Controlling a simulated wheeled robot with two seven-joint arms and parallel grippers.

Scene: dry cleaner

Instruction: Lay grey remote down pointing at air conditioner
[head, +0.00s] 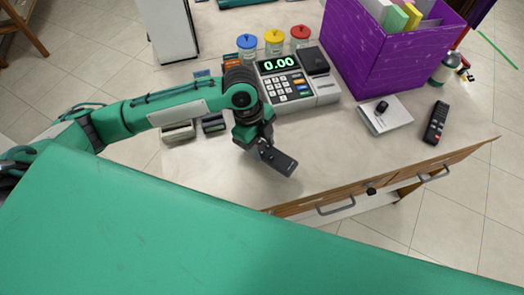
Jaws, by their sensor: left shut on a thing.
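The grey remote (278,160) is a dark grey slab held at the end of my left arm, over the front part of the counter. My left gripper (262,143) is shut on one end of it, and its free end points to the lower right. I cannot tell whether the remote touches the counter top. My right gripper is not in view.
On the counter (370,160) stand a cash register (290,85), jars with blue, yellow and red lids, and a purple box (385,45) of folders. The front middle is clear.

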